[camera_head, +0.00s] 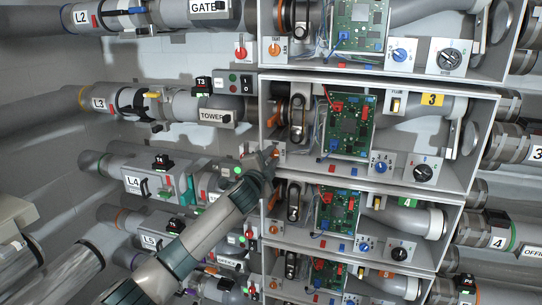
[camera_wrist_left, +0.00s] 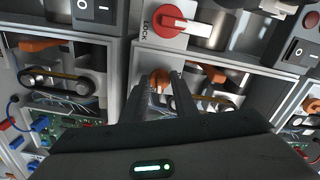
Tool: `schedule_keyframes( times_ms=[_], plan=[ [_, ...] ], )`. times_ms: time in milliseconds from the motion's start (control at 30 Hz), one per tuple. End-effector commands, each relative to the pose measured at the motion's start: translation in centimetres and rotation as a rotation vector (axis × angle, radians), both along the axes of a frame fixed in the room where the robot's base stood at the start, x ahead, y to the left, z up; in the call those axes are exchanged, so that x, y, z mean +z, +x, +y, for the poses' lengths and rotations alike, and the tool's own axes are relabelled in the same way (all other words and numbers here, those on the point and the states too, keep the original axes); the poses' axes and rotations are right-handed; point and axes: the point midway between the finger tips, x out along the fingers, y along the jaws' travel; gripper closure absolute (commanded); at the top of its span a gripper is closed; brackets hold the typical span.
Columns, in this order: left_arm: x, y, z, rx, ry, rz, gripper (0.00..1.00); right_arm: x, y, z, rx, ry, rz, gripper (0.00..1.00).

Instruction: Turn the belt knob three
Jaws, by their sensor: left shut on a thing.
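The unit marked 3 (camera_head: 432,99) is an open grey box in the middle of the head view. Its orange belt knob (camera_head: 276,152) sits at the lower left corner of the box, partly covered by my left gripper (camera_head: 267,159). In the left wrist view the orange knob (camera_wrist_left: 160,77) shows between the two fingers of my left gripper (camera_wrist_left: 166,92). The gripper is shut on this knob. The dark belt (camera_head: 296,118) of unit 3 stands upright above the knob. My right gripper is not in view.
Similar units stand above and below, with orange knobs (camera_head: 274,48) at their left. A red LOCK switch (camera_wrist_left: 173,22) is close to my fingers in the left wrist view. A circuit board (camera_head: 350,125), blue dial (camera_head: 382,166) and black dial (camera_head: 423,173) lie to the right.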

Motion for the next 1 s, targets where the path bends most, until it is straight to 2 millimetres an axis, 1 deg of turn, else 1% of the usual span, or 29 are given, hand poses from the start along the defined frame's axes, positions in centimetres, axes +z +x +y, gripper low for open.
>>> schedule_keyframes(
  times_ms=[100,300,733,767,1000],
  plan=[
    [0.10,0.00,0.01,0.000,0.055,-0.018,0.96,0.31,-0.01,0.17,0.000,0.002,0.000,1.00],
    [0.03,-0.01,-0.02,0.000,0.103,-0.033,0.96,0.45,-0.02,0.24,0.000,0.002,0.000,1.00],
    [-0.04,-0.02,-0.04,0.000,0.112,-0.036,0.96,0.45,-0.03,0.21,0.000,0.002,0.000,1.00],
    [-0.04,-0.02,-0.04,0.000,0.111,-0.036,0.67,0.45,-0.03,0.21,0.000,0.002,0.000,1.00],
    [-0.03,-0.01,-0.03,0.000,0.110,-0.036,0.66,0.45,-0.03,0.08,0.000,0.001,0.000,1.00]
  ],
)
